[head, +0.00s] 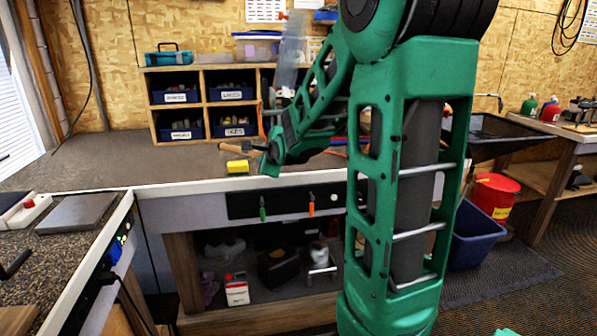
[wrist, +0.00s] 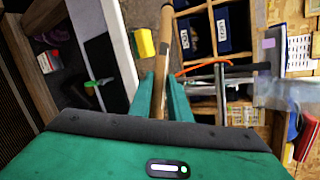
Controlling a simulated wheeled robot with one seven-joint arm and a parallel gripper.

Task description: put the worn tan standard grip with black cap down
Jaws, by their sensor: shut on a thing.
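My gripper (wrist: 162,98) is shut on the worn tan grip (wrist: 163,62), which runs lengthwise between the two green fingers in the wrist view. The grip's far end sticks out well past the fingertips. In the head view, my gripper (head: 262,157) is over the workbench, and the tan grip (head: 232,149) points out to its left above the bench top. I cannot make out the black cap clearly. My arm's green links hide part of the bench behind them.
A yellow sponge (head: 238,167) lies on the bench (head: 165,172) just below the grip; it also shows in the wrist view (wrist: 143,43). A wooden cubby with labelled blue bins (head: 181,130) stands behind. The bench's left part is clear.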

